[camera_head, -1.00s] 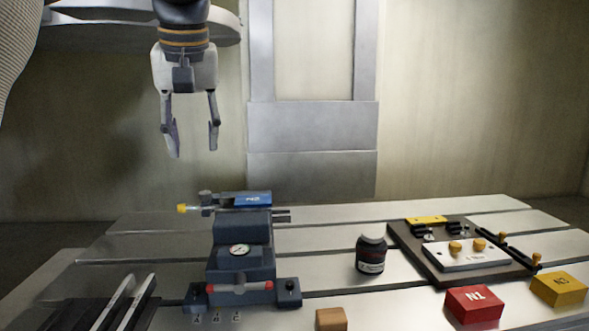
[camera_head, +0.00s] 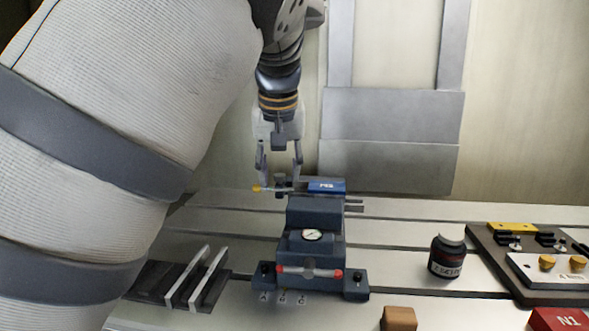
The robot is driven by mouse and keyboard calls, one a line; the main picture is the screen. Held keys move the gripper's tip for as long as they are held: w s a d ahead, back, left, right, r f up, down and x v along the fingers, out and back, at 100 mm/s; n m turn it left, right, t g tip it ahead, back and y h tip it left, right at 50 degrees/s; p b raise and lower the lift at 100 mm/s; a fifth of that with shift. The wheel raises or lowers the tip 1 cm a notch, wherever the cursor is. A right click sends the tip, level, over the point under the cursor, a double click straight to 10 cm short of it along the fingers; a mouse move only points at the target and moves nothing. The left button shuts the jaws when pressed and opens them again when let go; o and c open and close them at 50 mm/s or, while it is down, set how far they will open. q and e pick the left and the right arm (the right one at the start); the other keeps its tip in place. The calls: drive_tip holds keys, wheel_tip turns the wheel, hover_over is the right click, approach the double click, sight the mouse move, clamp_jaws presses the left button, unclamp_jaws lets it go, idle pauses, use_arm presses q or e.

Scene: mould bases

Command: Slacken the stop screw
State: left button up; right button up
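A dark blue-grey fixture (camera_head: 315,215) with a round dial stands on the slotted table. At its top back is a blue block (camera_head: 327,186) with a white label. To the block's left are a thin rod with a yellow tip (camera_head: 257,189) and a small grey knob (camera_head: 281,180), which looks like the stop screw. My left gripper (camera_head: 280,177) points down with its fingers apart, one on each side of the knob as seen here. I cannot tell whether the fingers touch it. My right gripper is out of view.
A dark jar (camera_head: 447,256), a wooden block (camera_head: 398,318), a red block (camera_head: 561,319) and a dark plate with fittings (camera_head: 487,263) lie to the right. A slotted rack (camera_head: 160,281) is at left; my arm fills the left side.

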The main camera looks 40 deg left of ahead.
use_arm(q)
clamp_jaws()
drive_tip(key=shift+n, duration=0.3)
drive_tip(key=shift+w+d+n+g+y, duration=0.1)
drive_tip(key=shift+n+g+y, duration=0.3)
drive_tip(key=shift+n, duration=0.7)
drive_tip(key=n+g, duration=0.1)
drive_tip(key=n, duration=0.1)
drive_tip(key=shift+w+f+n, duration=0.1)
drive_tip(key=shift+n, duration=0.2)
drive_tip(key=n+g+b, duration=0.1)
drive_tip(key=n, duration=0.1)
drive_tip(key=shift+w+n+y, duration=0.1)
drive_tip(key=shift+n+y, duration=0.3)
drive_tip(key=n, duration=0.1)
drive_tip(key=n+g+b, duration=0.1)
drive_tip(key=n, duration=0.1)
drive_tip(key=shift+w+f+n+g, duration=0.1)
drive_tip(key=shift+w+n+g, duration=0.05)
drive_tip(key=shift+n+g, duration=0.15)
drive_tip(key=shift+n+g+h+b, duration=0.4)
drive_tip(key=shift+n+g+b, duration=0.25)
drive_tip(key=shift+n, duration=1.55)
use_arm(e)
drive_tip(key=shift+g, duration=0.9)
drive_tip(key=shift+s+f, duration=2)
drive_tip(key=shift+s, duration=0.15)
use_arm(q)
drive_tip(key=shift+r, duration=0.2)
